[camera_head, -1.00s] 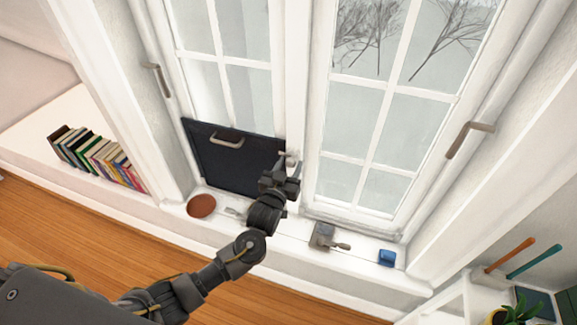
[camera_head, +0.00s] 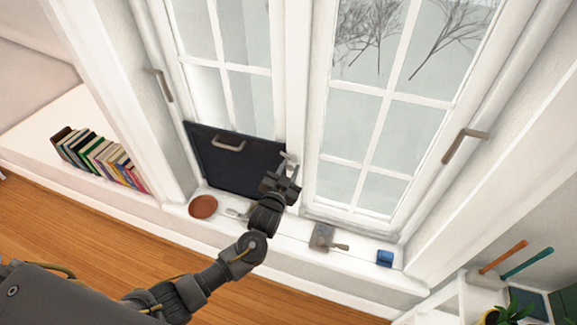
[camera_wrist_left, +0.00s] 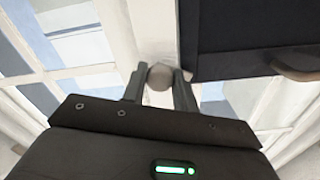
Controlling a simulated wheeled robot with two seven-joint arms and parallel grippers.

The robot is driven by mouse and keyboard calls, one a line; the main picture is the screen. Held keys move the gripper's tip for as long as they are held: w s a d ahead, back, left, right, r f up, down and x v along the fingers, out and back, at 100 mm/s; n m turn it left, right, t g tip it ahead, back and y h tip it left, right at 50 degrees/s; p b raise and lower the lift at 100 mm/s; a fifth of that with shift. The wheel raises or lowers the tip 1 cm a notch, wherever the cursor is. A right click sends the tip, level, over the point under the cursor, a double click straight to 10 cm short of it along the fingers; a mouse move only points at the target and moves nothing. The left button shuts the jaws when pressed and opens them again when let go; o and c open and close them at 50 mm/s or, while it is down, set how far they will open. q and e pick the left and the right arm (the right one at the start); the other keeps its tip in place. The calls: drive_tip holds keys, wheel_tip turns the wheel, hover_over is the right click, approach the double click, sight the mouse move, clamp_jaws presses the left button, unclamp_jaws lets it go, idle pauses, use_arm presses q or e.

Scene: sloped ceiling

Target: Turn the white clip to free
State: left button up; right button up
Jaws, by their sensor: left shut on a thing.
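The white clip (camera_head: 289,157) is on the window's middle post, by the right edge of a dark panel (camera_head: 240,168) with a handle. My left gripper (camera_head: 287,170) is at the clip. The dark panel (camera_wrist_left: 245,35) stands just to the right there. Most of the clip is hidden by the fingers, so its exact angle is hard to tell. My right gripper is not in view.
The sill holds a reddish-brown disc (camera_head: 202,206), a grey flat tool (camera_head: 324,237) and a blue block (camera_head: 385,258). Window handles (camera_head: 465,144) stick out at both sides. Books (camera_head: 100,157) stand on the left bench. Several tools and a plant are at lower right.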

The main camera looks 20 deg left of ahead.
use_arm(q)
drive_tip(key=m+p, duration=0.1)
drive_tip(key=m, duration=0.2)
drive_tip(key=m+p, duration=0.2)
drive_tip(key=m, duration=0.1)
drive_tip(key=shift+r+m, duration=0.2)
drive_tip(key=shift+m, duration=0.1)
drive_tip(key=m+p, duration=0.2)
drive_tip(key=m, duration=0.1)
drive_tip(key=shift+f+m+p, duration=0.1)
drive_tip(key=shift+m+p, duration=0.45)
drive_tip(key=shift+m, duration=0.95)
drive_tip(key=o, duration=1)
drive_tip(key=shift+c, duration=0.2)
